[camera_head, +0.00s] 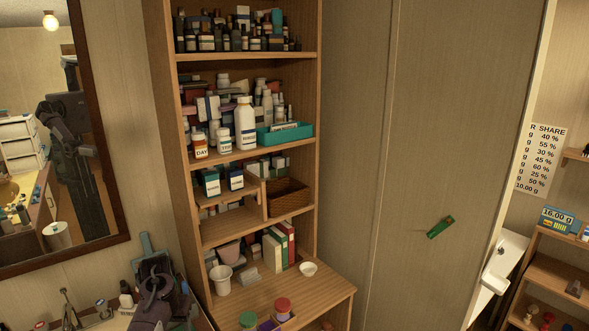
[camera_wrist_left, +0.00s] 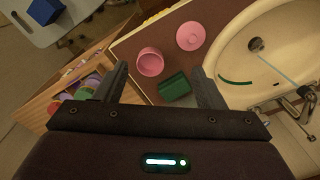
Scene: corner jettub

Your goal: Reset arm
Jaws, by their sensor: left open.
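My left gripper (camera_wrist_left: 158,72) is open, with its two dark fingers spread apart and nothing held between them. In the wrist view a pink round cup or jar (camera_wrist_left: 150,62) and a dark green block (camera_wrist_left: 174,87) lie below, in the space seen between the fingers. A flat pink disc (camera_wrist_left: 191,36) lies just beyond them. In the head view part of my dark left arm (camera_head: 157,290) shows at the bottom left, over the washbasin counter; its fingertips cannot be made out there. My right gripper is in neither view.
A wooden shelf unit (camera_head: 311,150) full of bottles and boxes stands right of a framed mirror (camera_head: 118,200). A cream basin (camera_wrist_left: 228,62) with a tap is at the right of the wrist view. A wooden box (camera_wrist_left: 45,103) with coloured items is at the left.

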